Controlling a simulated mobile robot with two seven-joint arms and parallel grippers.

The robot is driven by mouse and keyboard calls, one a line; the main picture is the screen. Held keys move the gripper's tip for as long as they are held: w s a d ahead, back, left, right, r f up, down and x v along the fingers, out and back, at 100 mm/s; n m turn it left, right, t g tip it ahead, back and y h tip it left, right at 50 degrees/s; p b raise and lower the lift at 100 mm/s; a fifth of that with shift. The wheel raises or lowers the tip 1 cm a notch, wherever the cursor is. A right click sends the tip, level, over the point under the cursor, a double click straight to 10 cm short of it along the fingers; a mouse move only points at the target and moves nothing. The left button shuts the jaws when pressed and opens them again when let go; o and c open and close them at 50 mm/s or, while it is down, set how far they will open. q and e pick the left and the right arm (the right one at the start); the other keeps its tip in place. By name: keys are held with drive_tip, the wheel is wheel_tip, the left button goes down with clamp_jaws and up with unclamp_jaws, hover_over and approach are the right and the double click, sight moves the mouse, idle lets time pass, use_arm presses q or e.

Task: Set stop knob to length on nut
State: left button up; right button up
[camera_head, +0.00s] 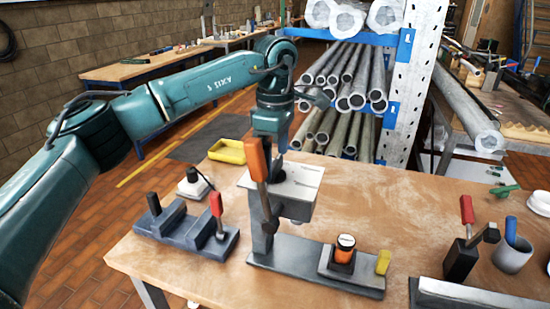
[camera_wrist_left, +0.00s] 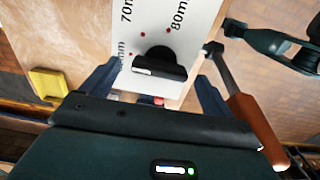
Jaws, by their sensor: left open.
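The black stop knob (camera_wrist_left: 158,62) sits on a pale plate (camera_wrist_left: 186,50) printed with "70mm", "80mm" and a third, partly hidden length, beside small red dots. The plate (camera_head: 300,184) tops the bench device in the head view, where the knob is hard to make out. My left gripper (camera_wrist_left: 157,77) is open, with its fingers on either side of the knob and apart from it. In the head view my left gripper (camera_head: 279,146) hangs over the plate's far part. An orange and black piece with a white top (camera_head: 345,249) stands in the device's holder; I cannot tell whether it is the nut.
An orange-handled lever (camera_head: 257,160) rises beside the plate; its handle (camera_wrist_left: 257,130) also shows close to the right finger. A red-handled grey fixture (camera_head: 185,228) stands left, a yellow tray (camera_head: 227,151) behind. Another red-handled clamp (camera_head: 464,250) and a cup (camera_head: 513,254) stand right.

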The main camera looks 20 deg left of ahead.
sight(275, 162)
use_arm(q)
wheel_tip(275, 162, up, 12)
drive_tip(key=shift+b, duration=0.3)
use_arm(e)
drive_tip(key=shift+w+a+r, duration=0.15)
drive_tip(key=shift+w, duration=0.15)
